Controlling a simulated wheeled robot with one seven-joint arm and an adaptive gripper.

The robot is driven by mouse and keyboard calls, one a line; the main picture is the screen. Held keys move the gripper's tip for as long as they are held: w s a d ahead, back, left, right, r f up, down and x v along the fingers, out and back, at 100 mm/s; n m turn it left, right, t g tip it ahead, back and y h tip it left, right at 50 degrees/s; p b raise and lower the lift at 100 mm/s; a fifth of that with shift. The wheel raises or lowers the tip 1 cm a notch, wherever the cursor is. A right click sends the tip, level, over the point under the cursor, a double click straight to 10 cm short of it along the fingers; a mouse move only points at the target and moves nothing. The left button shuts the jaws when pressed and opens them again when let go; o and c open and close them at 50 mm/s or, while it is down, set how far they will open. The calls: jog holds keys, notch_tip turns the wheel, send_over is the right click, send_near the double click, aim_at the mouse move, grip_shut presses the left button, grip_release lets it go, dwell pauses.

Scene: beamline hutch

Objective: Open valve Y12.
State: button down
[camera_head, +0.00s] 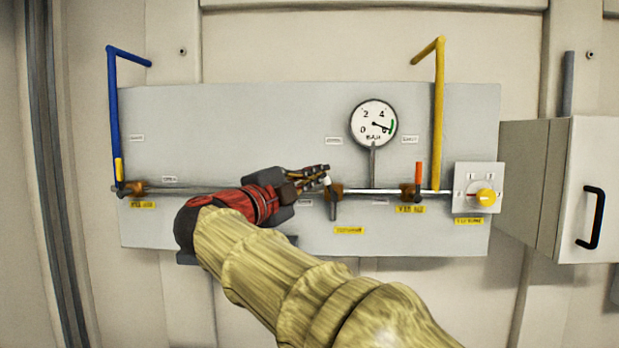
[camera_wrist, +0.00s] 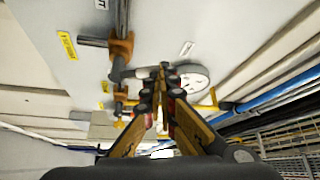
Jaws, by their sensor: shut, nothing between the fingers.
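A grey panel (camera_head: 230,120) carries a pipe with several valves. The left valve (camera_head: 132,188) has a yellow lever pointing up. The middle brass valve (camera_head: 333,190) has a dark part pointing down, and its upper side is partly behind my gripper (camera_head: 326,172). The right valve (camera_head: 408,189) has an orange lever pointing up. The yellow tags are too blurred to tell which one reads Y12. My gripper is shut and empty, just above the middle valve. In the wrist view its fingertips (camera_wrist: 162,74) are beside a brass valve (camera_wrist: 121,46) with a grey stub; contact is unclear.
A round pressure gauge (camera_head: 373,124) stands above the pipe, right of my gripper. Blue (camera_head: 114,110) and yellow (camera_head: 438,110) pipes rise at the panel's sides. A cabinet (camera_head: 560,190) juts out right.

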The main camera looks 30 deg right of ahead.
jog(key=shift+s+d+r+m+g+y+p, duration=0.45)
jog(key=shift+d+m, duration=0.25)
jog(key=shift+m, duration=0.3)
jog(key=shift+s+d, duration=0.1)
jog(key=shift+d, duration=0.05)
